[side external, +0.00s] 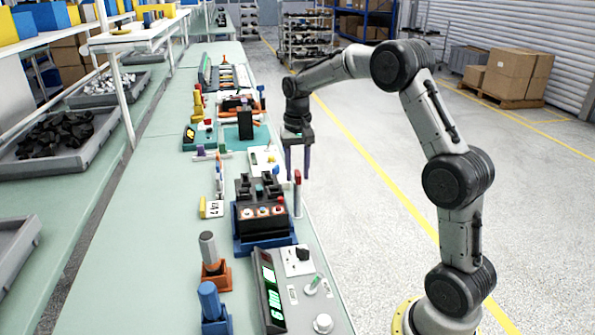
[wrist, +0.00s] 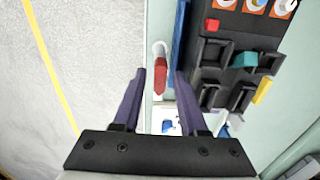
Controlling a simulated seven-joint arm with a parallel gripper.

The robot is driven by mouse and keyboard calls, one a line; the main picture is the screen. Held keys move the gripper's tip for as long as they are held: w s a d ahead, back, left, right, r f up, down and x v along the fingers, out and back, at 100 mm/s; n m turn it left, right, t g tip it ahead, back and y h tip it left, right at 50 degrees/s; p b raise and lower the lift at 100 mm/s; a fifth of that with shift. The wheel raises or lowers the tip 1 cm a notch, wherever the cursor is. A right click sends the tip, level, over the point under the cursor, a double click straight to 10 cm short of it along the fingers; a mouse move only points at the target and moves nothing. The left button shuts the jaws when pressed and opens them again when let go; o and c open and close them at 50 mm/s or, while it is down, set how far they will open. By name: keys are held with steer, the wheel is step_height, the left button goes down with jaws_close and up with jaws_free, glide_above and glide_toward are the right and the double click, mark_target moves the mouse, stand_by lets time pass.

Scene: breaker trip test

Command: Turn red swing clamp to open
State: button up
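The red swing clamp (side external: 297,177) is a red handle on a pale upright post, beside the black breaker block at the bench's right edge. In the wrist view the red clamp (wrist: 160,76) shows in the gap between my fingertips. My gripper (side external: 298,174) points down with its two purple fingers apart and nothing held. In the wrist view my gripper (wrist: 160,72) is open around the line of the clamp. I see no finger touching it; the exact height gap is unclear. The black breaker block (side external: 262,195) sits in a blue base (side external: 262,242).
A panel with a green display (side external: 268,290) and a knob plate (side external: 297,260) stand nearer the camera. Orange (side external: 215,275) and blue (side external: 212,310) holders stand to the left. More fixtures line the bench behind. Open floor lies right of the bench.

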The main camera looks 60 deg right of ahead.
mark_target(297, 172)
stand_by(0.3)
step_height(297, 172, up, 14)
steer(key=shift+f, duration=0.15)
stand_by(0.4)
steer(key=shift+a, duration=0.15)
steer(key=s+a+r+n+t, duration=0.35)
steer(key=s+a+r, duration=0.45)
steer(key=s+a, duration=0.55)
steer(key=s+a+f+n, duration=0.1)
steer(key=s+f+n, duration=0.1)
steer(key=s+f, duration=0.2)
steer(key=s+a+f+n+t, duration=0.1)
steer(key=s+f, duration=0.3)
steer(key=f, duration=0.1)
steer(key=s+a+f+n+t, duration=0.1)
steer(key=s+f+n, duration=0.1)
steer(key=s+f, duration=0.2)
steer(key=shift+s+a+f+n, duration=0.35)
steer(key=shift+s+f, duration=0.05)
steer(key=shift+s, duration=0.1)
